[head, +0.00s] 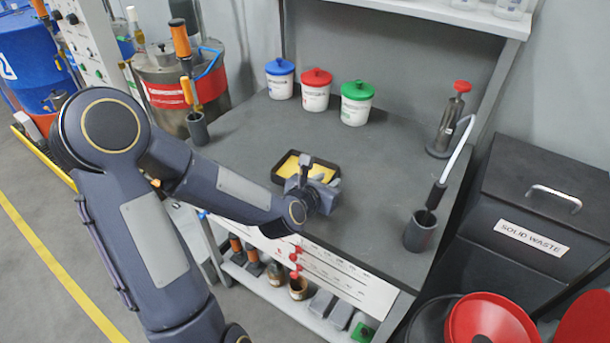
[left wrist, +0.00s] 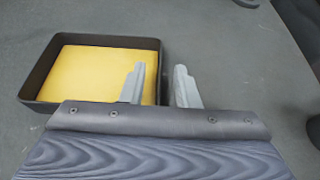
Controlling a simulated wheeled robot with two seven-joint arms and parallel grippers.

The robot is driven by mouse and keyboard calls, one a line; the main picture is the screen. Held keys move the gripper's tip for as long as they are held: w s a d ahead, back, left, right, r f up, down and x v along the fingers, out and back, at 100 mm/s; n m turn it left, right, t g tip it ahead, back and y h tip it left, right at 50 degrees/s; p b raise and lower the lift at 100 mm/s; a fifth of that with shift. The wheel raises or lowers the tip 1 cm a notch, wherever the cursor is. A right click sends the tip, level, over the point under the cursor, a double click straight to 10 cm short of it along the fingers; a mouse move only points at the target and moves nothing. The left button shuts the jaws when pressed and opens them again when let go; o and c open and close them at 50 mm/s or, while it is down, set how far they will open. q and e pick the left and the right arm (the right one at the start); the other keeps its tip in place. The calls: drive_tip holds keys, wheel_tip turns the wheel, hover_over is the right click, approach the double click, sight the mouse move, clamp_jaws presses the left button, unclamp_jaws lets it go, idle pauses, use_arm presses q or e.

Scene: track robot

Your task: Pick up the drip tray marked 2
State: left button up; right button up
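A shallow black drip tray (head: 277,177) with a yellow lining lies on the grey workbench (head: 375,230). In the left wrist view the tray (left wrist: 32,92) is at upper left; no number can be read on it. My left gripper (head: 316,177) is at the tray's right side, partly hiding it in the head view. In the left wrist view the left gripper (left wrist: 159,84) is open and empty. One finger appears over the yellow lining and the other beyond the right wall, so that wall shows between them. Contact cannot be told. My right gripper is not in view.
White tubs with blue (head: 280,78), red (head: 315,90) and green (head: 356,103) lids stand at the back of the bench. A steel pump bottle (head: 447,125) and a dark cup (head: 420,232) with a brush-like tool stand at right. The bench between is clear.

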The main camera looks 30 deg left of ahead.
sight(331, 180)
use_arm(q)
drive_tip(key=x, duration=0.3)
drive_tip(key=shift+w+f, duration=0.15)
drive_tip(key=shift+f, duration=0.15)
clamp_jaws()
